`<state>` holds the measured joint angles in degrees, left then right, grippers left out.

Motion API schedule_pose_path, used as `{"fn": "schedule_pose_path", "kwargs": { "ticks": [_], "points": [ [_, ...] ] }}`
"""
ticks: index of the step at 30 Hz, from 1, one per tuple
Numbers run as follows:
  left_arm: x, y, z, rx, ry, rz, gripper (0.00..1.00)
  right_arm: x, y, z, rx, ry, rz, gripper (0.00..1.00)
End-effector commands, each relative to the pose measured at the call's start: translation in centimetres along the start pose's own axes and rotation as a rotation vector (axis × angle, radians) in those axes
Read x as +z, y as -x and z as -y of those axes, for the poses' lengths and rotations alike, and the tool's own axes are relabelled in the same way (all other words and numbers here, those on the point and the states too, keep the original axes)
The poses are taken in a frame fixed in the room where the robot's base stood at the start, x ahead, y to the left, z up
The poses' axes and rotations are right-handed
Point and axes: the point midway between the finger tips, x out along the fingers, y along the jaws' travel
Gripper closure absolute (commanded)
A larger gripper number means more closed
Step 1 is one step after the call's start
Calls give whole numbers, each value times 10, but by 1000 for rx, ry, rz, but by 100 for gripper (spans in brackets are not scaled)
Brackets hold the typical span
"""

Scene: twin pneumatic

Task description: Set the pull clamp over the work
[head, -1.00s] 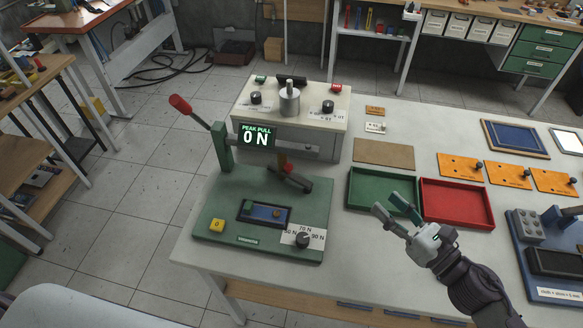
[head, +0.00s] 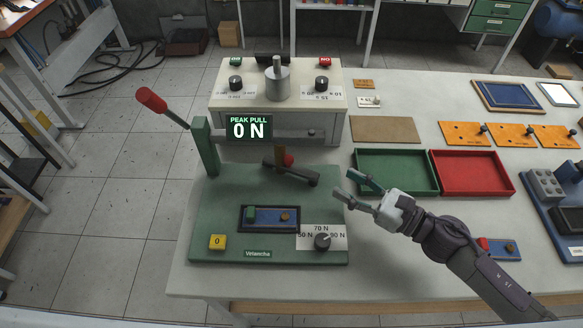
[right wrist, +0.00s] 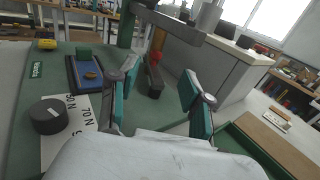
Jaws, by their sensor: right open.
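The pull tester's green base (head: 215,190) stands on the bench. The pull clamp, a dark bar with a red knob (head: 291,172), lies behind the work, angled toward the right. The work, a blue piece with a green block and a brown round part (head: 268,216), sits in a dark-rimmed nest on the base. My right gripper (head: 353,188) is open and empty, just right of the clamp's dark end and apart from it. In the right wrist view the clamp bar (right wrist: 154,78) shows beyond and between the open fingers (right wrist: 160,86). My left gripper is not in view.
A red-knobbed lever (head: 152,100) stands raised at the left. The display (head: 249,128) reads 0 N. A force dial (head: 322,241) and a yellow 0 button (head: 217,242) are in front. Green (head: 398,192) and red (head: 472,192) trays lie to the right.

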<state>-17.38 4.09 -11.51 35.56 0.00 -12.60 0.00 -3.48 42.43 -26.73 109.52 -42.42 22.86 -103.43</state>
Motion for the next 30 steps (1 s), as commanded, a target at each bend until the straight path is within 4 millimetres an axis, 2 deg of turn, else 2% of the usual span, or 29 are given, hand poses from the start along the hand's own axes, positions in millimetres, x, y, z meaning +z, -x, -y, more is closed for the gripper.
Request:
{"fn": "schedule_pose_path", "kwargs": {
  "ticks": [1,4,7,11,14,24,30],
  "points": [
    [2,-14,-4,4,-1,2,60,-14,0,0,0,0,0,51],
    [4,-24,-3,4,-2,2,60,-24,0,0,0,0,1,51],
    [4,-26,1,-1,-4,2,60,-26,-1,0,0,0,1,51],
    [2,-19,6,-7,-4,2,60,-23,-11,1,-1,-1,2,51],
    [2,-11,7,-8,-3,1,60,-20,-27,1,0,0,3,51],
    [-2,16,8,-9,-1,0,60,-20,-99,0,-1,-2,3,51],
    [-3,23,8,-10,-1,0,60,-23,-128,0,-1,-1,2,51]
  ]
}}
